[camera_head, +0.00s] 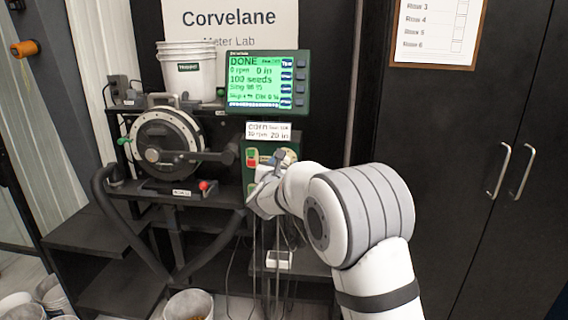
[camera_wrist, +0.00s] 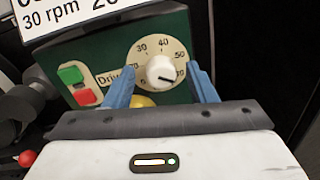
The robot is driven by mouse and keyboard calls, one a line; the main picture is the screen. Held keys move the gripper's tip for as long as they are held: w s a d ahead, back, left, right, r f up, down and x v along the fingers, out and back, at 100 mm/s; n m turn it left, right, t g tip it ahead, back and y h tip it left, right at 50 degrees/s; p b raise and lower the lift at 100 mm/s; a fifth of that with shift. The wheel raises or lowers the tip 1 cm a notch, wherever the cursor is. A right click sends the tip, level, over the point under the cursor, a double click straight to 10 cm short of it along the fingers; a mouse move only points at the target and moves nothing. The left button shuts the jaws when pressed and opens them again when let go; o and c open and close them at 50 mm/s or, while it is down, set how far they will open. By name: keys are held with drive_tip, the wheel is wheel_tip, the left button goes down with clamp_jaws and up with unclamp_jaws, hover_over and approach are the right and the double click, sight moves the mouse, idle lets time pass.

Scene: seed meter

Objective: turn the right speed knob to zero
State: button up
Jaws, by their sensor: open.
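The speed knob (camera_wrist: 160,71) is a white round knob on a cream dial (camera_wrist: 148,50) with numbers such as 30 and 40 along its top. Its dark pointer mark points to the right and slightly down. The dial sits on a green control panel (camera_wrist: 195,22). My gripper (camera_wrist: 160,70) is open, with one blue finger on each side of the knob in the wrist view. Gaps show between fingers and knob; I cannot tell the depth between them. In the head view my gripper (camera_head: 268,172) is in front of the panel and hides the knob.
Green (camera_wrist: 71,74) and red (camera_wrist: 84,97) buttons are left of the dial, and a yellow part (camera_wrist: 143,101) is below. The seed meter disc (camera_head: 160,140) and a red-knobbed lever (camera_head: 204,186) stand left. The screen (camera_head: 264,80) reads DONE, 0 rpm, 100 seeds.

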drive_tip(key=shift+w, duration=0.1)
drive_tip(key=shift+c, duration=0.5)
drive_tip(key=c, duration=0.9)
drive_tip(key=shift+o, duration=0.2)
